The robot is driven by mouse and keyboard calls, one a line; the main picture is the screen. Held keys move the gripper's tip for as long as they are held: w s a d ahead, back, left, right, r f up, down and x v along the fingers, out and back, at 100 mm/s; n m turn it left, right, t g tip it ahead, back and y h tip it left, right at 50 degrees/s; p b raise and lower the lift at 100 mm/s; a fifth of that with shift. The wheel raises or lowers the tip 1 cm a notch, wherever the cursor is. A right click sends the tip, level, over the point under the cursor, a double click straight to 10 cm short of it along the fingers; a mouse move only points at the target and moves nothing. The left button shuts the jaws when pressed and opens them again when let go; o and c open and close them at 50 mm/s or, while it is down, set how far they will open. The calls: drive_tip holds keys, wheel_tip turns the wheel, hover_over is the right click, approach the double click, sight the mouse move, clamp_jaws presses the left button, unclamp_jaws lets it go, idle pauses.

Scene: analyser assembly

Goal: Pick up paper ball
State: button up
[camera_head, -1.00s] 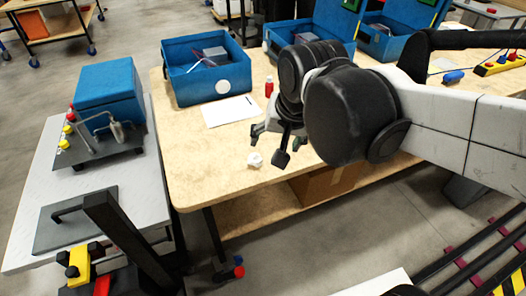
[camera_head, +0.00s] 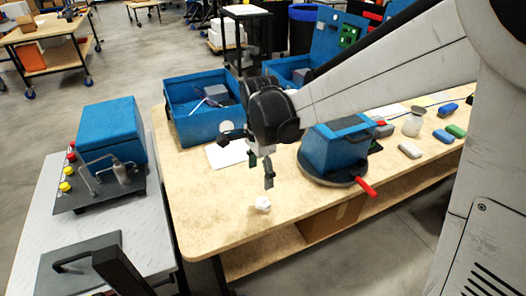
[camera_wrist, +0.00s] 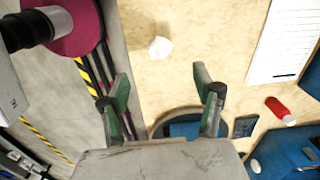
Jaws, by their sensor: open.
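The paper ball (camera_head: 263,204) is a small crumpled white lump on the wooden table (camera_head: 215,205), close to its front left edge. In the wrist view the paper ball (camera_wrist: 159,47) lies on the bare wood, beyond the fingertips and roughly between their lines. My gripper (camera_head: 262,172) hangs above the table, a little behind and above the ball, with the fingers pointing down. In the wrist view my gripper (camera_wrist: 160,85) has its two green-grey fingers spread wide with nothing between them. The gripper and ball are apart.
A blue analyser housing (camera_head: 336,148) with a red handle stands right of the gripper. An open blue bin (camera_head: 200,125) and a white paper sheet (camera_head: 227,154) are behind. A red bottle (camera_wrist: 280,110) lies in the wrist view. The wood around the ball is clear.

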sight(263, 199)
wheel_tip(263, 199, down, 9)
drive_tip(key=shift+w+b, duration=0.1)
drive_tip(key=shift+b, duration=0.4)
drive_tip(key=f, duration=0.3)
drive_tip(key=shift+w+d+f, duration=0.2)
drive_tip(key=shift+d+f, duration=0.2)
drive_tip(key=shift+f+b, duration=0.3)
drive_tip(key=shift+f, duration=0.4)
drive_tip(key=c, duration=0.8)
